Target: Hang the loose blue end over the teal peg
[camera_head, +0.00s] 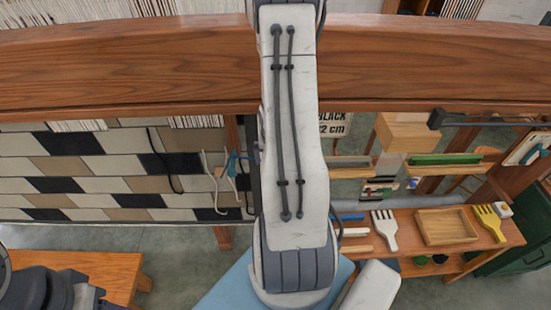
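A small teal piece (235,158), which may be the teal peg, shows at the right side of the woven panel, partly hidden by my arm. Pale cords (212,172) hang beside it. I cannot make out a loose blue end; it may be hidden behind the arm. One of my white arms crosses the middle of the head view from bottom to top, and its gripper is out of the frame. Part of my other arm shows at the lower left corner, with no gripper visible.
A wooden beam (150,65) spans the top. The woven panel (85,170) has black, tan and cream blocks and loose dark strands. On the right, a wooden shelf (490,243) holds a tray (446,226), a white comb (384,230) and a yellow comb (490,222). A wooden bench (115,265) stands lower left.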

